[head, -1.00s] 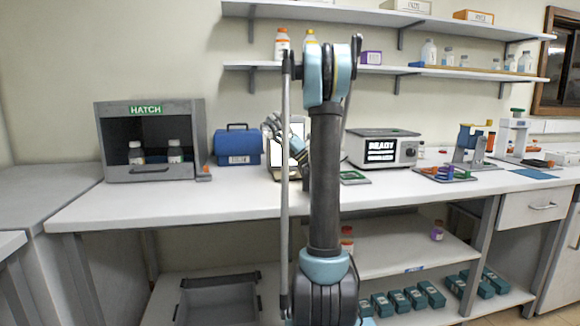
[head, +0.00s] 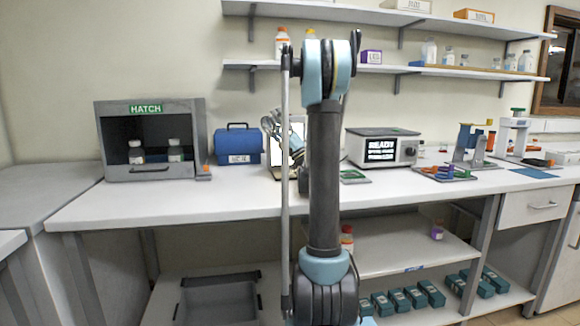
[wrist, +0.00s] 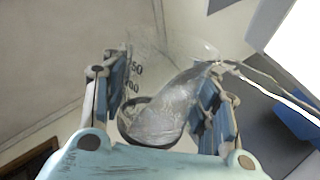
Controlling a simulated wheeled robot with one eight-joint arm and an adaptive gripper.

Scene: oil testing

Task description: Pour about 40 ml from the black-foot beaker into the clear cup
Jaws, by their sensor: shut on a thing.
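In the wrist view my gripper (wrist: 162,85) is shut on the black-foot beaker (wrist: 148,72), with one finger on each side. The beaker is clear, with dark graduation marks on its left side and a dark ring at its foot. It is tilted, and clear liquid (wrist: 172,102) lies slanted inside it, reaching the lip at the right. Thin pale streaks run from the lip to the right; I cannot tell for sure if they are a stream. In the head view my gripper (head: 283,135) is partly hidden by my arm above the bench. I cannot make out the clear cup.
A blue case (head: 238,147) and a grey hatch box (head: 152,171) with two bottles stand left on the bench (head: 180,203). A display device (head: 382,148) and coloured racks stand to the right. Two wall shelves hang above. The bench front is clear.

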